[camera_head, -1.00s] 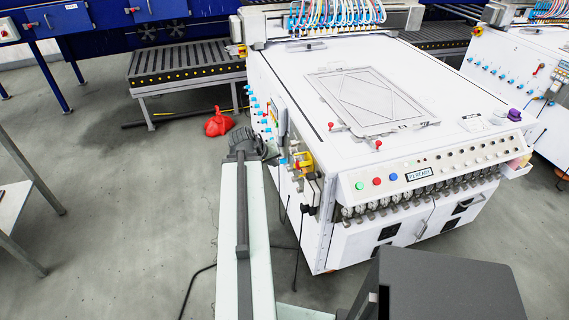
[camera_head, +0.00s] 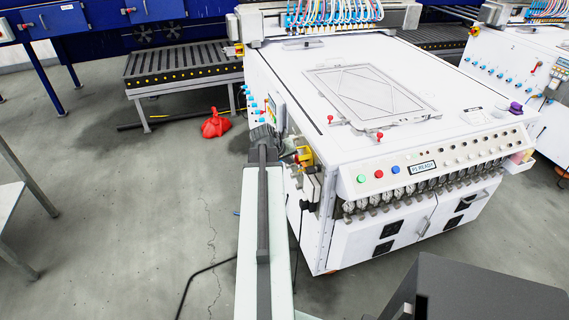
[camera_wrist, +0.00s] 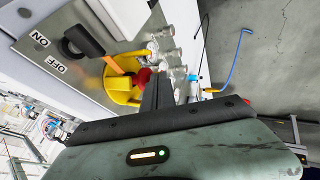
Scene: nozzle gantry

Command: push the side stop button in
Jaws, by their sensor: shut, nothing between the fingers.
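The side stop button is red (camera_wrist: 142,77) and sits on a yellow housing (camera_wrist: 122,88) on the machine's side panel. In the head view the yellow housing (camera_head: 304,155) shows near the machine's front left corner. My gripper (camera_wrist: 160,78) is shut and empty. Its dark fingers point at the panel just right of the red button in the wrist view and cover part of it. I cannot tell whether they touch it. In the head view my gripper (camera_head: 284,149) is close beside the housing, partly hidden by my wrist.
A black rotary switch (camera_wrist: 76,45) with ON and OFF labels is beside the housing. Pipe fittings (camera_wrist: 165,42) stick out near the fingers. A blue hose (camera_wrist: 238,60) lies on the floor. A red object (camera_head: 215,124) lies left of the machine (camera_head: 290,80).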

